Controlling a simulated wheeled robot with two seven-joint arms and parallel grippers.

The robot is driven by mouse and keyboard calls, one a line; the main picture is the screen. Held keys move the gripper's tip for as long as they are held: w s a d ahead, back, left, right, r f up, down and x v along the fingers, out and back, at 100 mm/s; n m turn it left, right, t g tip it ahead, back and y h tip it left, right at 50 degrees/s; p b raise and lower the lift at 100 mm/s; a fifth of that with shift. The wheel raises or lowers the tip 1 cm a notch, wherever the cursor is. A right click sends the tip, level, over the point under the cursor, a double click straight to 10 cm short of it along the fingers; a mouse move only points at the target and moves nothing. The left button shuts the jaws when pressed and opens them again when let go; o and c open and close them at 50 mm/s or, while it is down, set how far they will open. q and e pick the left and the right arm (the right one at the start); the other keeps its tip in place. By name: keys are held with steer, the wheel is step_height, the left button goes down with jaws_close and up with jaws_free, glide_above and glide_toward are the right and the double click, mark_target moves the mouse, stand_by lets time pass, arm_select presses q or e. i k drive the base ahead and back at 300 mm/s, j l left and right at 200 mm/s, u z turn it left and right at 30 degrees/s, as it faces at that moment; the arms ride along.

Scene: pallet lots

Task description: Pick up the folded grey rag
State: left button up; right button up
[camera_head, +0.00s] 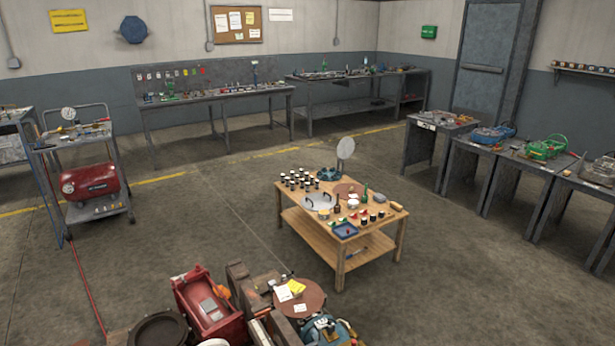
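I cannot pick out the folded grey rag for certain. A small flat grey item (209,305) lies in the open red bin (186,287) at the bottom; it is too small to tell whether it is cloth. The low wooden table (343,262) in the middle holds dark jars, a round grey lid, bottles, a blue tray (345,230) and small coloured items. No rag stands out clearly among them. Neither of my grippers is in view.
A cart with a red tank (95,181) stands at the left. Workbenches (217,97) line the back wall, and several grey tables (480,151) stand at the right. Crowded items, including a round brown top (312,300), fill the bottom.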

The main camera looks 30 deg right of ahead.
mark_target(379, 198)
steer(key=z, duration=1.35)
steer(key=u, duration=1.15)
steer(key=k+l, duration=0.1)
steer(key=l, duration=0.2)
steer(key=k+l, duration=0.15)
steer(key=l, duration=0.2)
steer(key=k+l, duration=0.1)
steer(key=l, duration=0.2)
steer(key=k+l, duration=0.15)
steer(key=l, duration=0.15)
steer(key=i+l, duration=0.1)
steer(key=l, duration=0.85)
steer(key=i+l, duration=0.1)
steer(key=l, duration=0.85)
steer(key=i+l+u, duration=0.1)
steer(key=l, duration=0.85)
steer(key=i+l, duration=1.3)
steer(key=l, duration=0.15)
steer(key=u, duration=0.05)
